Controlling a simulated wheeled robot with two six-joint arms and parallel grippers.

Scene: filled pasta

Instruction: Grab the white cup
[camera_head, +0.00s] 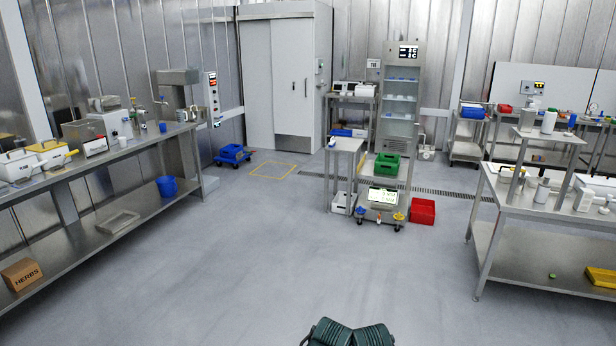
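Several small white vessels show, and at this size I cannot tell for sure which is the white cup. A small white cup-like item (122,141) stands on the left steel bench (100,163), near a blue item (163,127). On the right steel table (487,190), a white upright container (541,191) stands near the table's left part. Another white container (548,122) stands on the raised shelf above it. Neither of my grippers can be made out, and no arm comes in from the left or right.
Open grey floor (240,270) lies between the left bench and the right table. A steel trolley (345,146), a green crate (387,164) and a red crate (423,212) stand at mid-distance. A blue dolly (232,155) stands farther back. A dark ribbed shape fills the bottom centre.

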